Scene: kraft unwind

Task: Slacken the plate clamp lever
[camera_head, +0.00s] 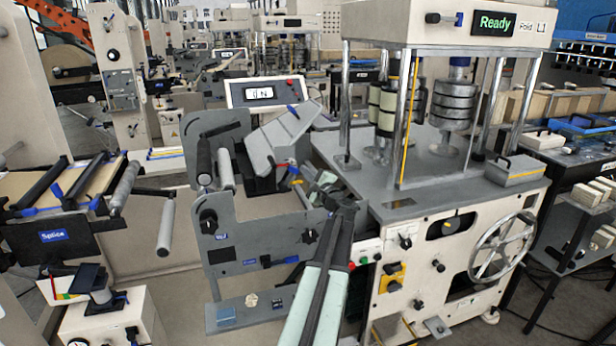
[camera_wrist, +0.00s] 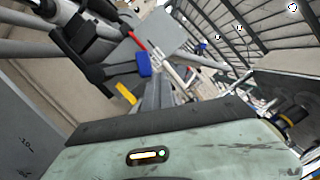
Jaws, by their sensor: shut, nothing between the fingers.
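My gripper (camera_head: 303,173) is shut and empty, in front of the grey slanted plate (camera_head: 284,138) on the middle machine. In the wrist view its grey fingers (camera_wrist: 157,90) point away from me. Small parts beyond or beside them are a red lever (camera_wrist: 136,41), a blue grip (camera_wrist: 143,65) and a yellow piece (camera_wrist: 126,94). The red and blue parts also show near the gripper in the head view. I cannot tell for certain which one is the plate clamp lever, or whether my gripper touches any of them.
A black upright handle (camera_head: 203,160) and a pale roller (camera_head: 225,167) stand left of the plate. The press machine (camera_head: 440,180) with its handwheel (camera_head: 503,247) stands close on the right. A display box (camera_head: 262,93) is behind. The splice table (camera_head: 62,190) is at left.

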